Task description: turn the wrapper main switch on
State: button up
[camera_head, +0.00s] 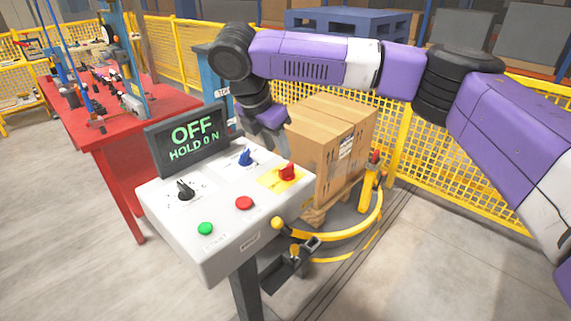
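The grey wrapper control panel (225,225) stands on a dark post in the middle. A red rotary handle (287,172) on a yellow plate (272,181) sits at its right back corner and looks like the main switch. A black knob (185,190), a blue knob (245,158), a red button (244,203) and a green button (206,229) share the panel. The dark display (188,139) behind reads "OFF" and "HOLD 0 N". My gripper (268,126) hangs above and behind the panel's back edge, apparently clear of the red handle. Its fingers are not clearly visible.
A large carton (338,140) on a pallet stands close behind the panel and my gripper. Yellow curved guard rails (345,235) lie to the right. A red workbench (110,140) with tools is at left. Yellow mesh fencing (475,160) runs behind. The front-left floor is clear.

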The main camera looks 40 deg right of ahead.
aim_at(286, 166)
jog(key=shift+x, duration=3.85)
jog(key=shift+d, duration=0.1)
grip_shut()
